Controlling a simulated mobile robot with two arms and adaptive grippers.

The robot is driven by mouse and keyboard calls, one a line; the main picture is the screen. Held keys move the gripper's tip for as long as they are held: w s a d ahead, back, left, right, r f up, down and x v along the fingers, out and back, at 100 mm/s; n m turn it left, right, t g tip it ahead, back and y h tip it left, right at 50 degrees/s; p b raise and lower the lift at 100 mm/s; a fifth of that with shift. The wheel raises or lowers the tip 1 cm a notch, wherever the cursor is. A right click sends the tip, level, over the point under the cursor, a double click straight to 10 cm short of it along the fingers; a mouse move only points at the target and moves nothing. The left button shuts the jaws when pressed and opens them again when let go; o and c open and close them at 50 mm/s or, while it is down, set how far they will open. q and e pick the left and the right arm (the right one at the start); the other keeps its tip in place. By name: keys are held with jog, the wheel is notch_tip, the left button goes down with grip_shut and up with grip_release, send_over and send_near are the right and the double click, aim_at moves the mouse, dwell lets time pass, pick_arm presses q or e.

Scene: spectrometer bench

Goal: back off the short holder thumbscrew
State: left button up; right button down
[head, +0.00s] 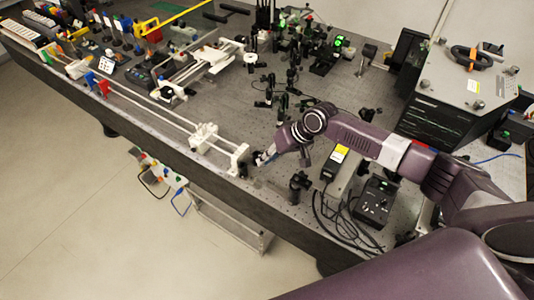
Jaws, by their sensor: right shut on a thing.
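My right gripper (264,158) reaches in from the right, low over the front edge of the optical bench. It is shut on a small part at a short black holder (244,169), by the right end of the white rail. That part is the thumbscrew as far as I can tell; the fingers hide it and it is too small to make out clearly. My left gripper is not in view.
The white rail (150,114) with a white carriage (205,136) runs along the front edge. A black post (298,186) stands right of the gripper, near a black control box (375,200) and loose cables. Dense optics fill the back. Bare bench lies behind the rail.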

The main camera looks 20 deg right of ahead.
jog(key=shift+a+r+n+h+p, duration=0.15)
jog(key=shift+a+h+p, duration=0.15)
jog(key=shift+h, duration=0.3)
jog(key=shift+a+r+n+h+p, duration=0.1)
jog(key=shift+a+n+h+p, duration=0.1)
jog(key=shift+h+p, duration=0.3)
jog(key=h, duration=0.1)
jog(key=a+h, duration=0.1)
jog(key=h, duration=0.1)
jog(key=shift+s+f+n+t, duration=0.15)
jog(key=shift+n+t, duration=0.1)
jog(key=shift+t, duration=0.15)
jog(key=shift+s+a+f+n+t+h, duration=0.1)
jog(key=shift+n+t+h, duration=0.1)
jog(key=shift+h, duration=0.7)
jog(key=shift+a+f+n+t+h, duration=0.1)
jog(key=shift+n+t+h, duration=0.1)
jog(key=shift+h, duration=0.7)
jog(key=shift+s+f, duration=0.15)
jog(key=c, duration=2)
grip_release()
jog(key=shift+d, duration=0.1)
jog(key=shift+o, duration=0.2)
jog(key=shift+r, duration=0.3)
jog(key=v, duration=1.1)
jog(key=shift+a+r, duration=0.2)
jog(key=shift+a, duration=0.05)
